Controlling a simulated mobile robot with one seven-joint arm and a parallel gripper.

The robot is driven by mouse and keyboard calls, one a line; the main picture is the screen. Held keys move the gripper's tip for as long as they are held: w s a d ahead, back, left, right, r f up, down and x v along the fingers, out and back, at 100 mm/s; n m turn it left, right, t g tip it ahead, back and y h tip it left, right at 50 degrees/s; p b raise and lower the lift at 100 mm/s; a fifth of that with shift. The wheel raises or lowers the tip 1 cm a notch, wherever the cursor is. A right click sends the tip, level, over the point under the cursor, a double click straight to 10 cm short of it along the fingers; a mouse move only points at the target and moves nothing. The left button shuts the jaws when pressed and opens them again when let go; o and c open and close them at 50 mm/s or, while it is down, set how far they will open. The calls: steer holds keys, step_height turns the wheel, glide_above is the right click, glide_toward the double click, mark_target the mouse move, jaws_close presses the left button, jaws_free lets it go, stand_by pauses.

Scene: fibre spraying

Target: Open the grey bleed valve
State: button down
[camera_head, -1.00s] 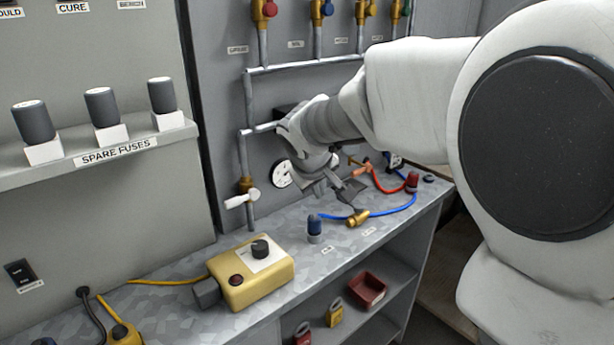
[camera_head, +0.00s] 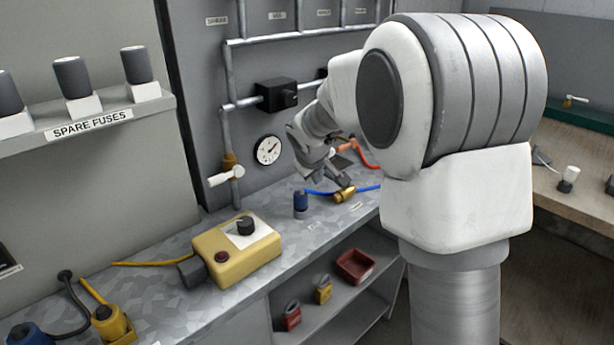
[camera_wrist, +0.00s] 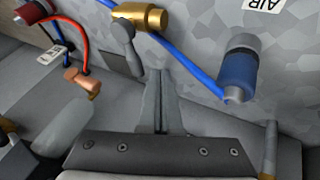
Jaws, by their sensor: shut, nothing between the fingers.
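In the wrist view, a brass fitting (camera_wrist: 150,17) with a grey lever (camera_wrist: 124,36) lies on the blue hose. A second pale grey handle (camera_wrist: 65,128) shows at lower left, by brass parts at the wall. No label marks which is the bleed valve. My gripper (camera_wrist: 154,82) is shut and empty, its fingers just beside the grey lever in the picture; contact cannot be told. In the head view my gripper (camera_head: 342,180) is low over the bench, behind the brass fitting (camera_head: 344,194). My arm hides part of the wall behind it.
A blue cylinder (camera_head: 301,204) stands near the gripper. A copper fitting (camera_wrist: 80,80) joins the red hose. A white-handled valve (camera_head: 226,177) and gauge (camera_head: 267,150) are on the wall. A yellow control box (camera_head: 237,252) sits on the bench (camera_head: 150,285).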

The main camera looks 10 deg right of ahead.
mark_target(329, 171)
steer(key=shift+w+d, duration=0.4)
steer(key=shift+d, duration=0.15)
steer(key=shift+w+m+h+b, duration=0.25)
steer(key=shift+m+h+b, duration=0.05)
steer(key=shift+m+b, duration=0.25)
steer(key=shift+w+d+f+m+g+h+b, duration=0.1)
steer(key=shift+w+d+m+g+h+b, duration=0.15)
steer(key=shift+w+m+g+h+b, duration=0.35)
steer(key=m, duration=0.1)
steer(key=w+d+m+g+h, duration=0.1)
steer(key=m, duration=0.1)
steer(key=m+h+p, duration=0.1)
steer(key=m, duration=0.1)
steer(key=shift+w+d+r+g, duration=0.2)
steer(key=shift+d+g, duration=0.05)
steer(key=shift+g, duration=0.05)
steer(key=shift+w+d+m, duration=0.1)
steer(key=shift+d+m, duration=0.15)
steer(key=shift+d, duration=0.05)
steer(key=shift+w+d+p, duration=0.35)
steer(key=shift+d+p, duration=0.3)
steer(key=shift+d, duration=0.2)
steer(key=shift+d+f, duration=0.1)
steer(key=shift+d, duration=1.1)
steer(key=shift+a, duration=0.1)
